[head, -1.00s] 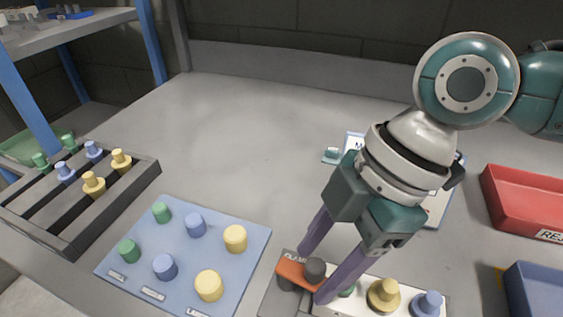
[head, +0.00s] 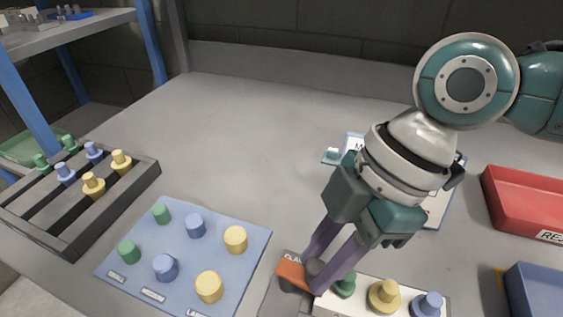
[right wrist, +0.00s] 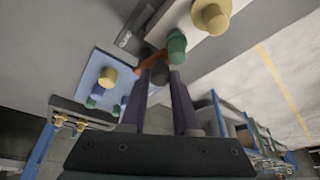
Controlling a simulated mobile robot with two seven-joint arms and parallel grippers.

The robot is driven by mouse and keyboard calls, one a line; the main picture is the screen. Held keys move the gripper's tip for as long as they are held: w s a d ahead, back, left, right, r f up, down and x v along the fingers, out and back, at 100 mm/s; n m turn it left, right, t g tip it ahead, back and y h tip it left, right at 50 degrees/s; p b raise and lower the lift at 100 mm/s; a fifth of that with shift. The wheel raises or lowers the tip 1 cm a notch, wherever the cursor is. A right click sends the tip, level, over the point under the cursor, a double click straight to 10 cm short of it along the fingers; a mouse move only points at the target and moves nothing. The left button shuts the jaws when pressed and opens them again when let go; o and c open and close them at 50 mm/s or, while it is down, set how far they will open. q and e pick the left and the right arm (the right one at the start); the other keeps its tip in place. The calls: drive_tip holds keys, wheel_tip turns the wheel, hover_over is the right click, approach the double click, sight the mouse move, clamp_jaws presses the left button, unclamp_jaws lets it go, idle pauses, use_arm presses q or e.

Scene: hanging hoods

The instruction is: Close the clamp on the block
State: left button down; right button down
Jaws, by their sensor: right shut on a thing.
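The clamp has an orange lever (head: 290,271) with a dark knob (head: 314,267), on a dark base marked with partly hidden letters. The lever lies at the left end of the white block (head: 360,301), which carries a green, a yellow and a blue peg. My right gripper (head: 314,276) is shut on the dark knob, one finger on each side. The right wrist view shows the knob (right wrist: 159,72) between the fingertips and the orange lever (right wrist: 151,61) beyond it. The fingers partly hide the lever. My left gripper is not in view.
A blue board (head: 180,282) with several coloured pegs lies left of the clamp. A dark slotted rack (head: 72,240) stands farther left. A red bin (head: 520,205) and a blue bin (head: 535,290) are at right. A white sheet (head: 437,207) lies behind my gripper.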

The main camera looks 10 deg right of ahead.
drive_tip(key=shift+w+d+f+n+g+b, duration=0.15)
drive_tip(key=shift+n+b, duration=0.1)
drive_tip(key=shift+n, duration=0.2)
drive_tip(key=shift+w+r+n+g+b, duration=0.1)
drive_tip(key=shift+n+g+b, duration=0.1)
drive_tip(key=shift+n, duration=0.55)
drive_tip(key=shift+d, duration=0.1)
drive_tip(key=c, duration=0.7)
unclamp_jaws()
drive_tip(key=shift+o, duration=0.2)
drive_tip(key=v, duration=1)
drive_tip(key=shift+w, duration=0.15)
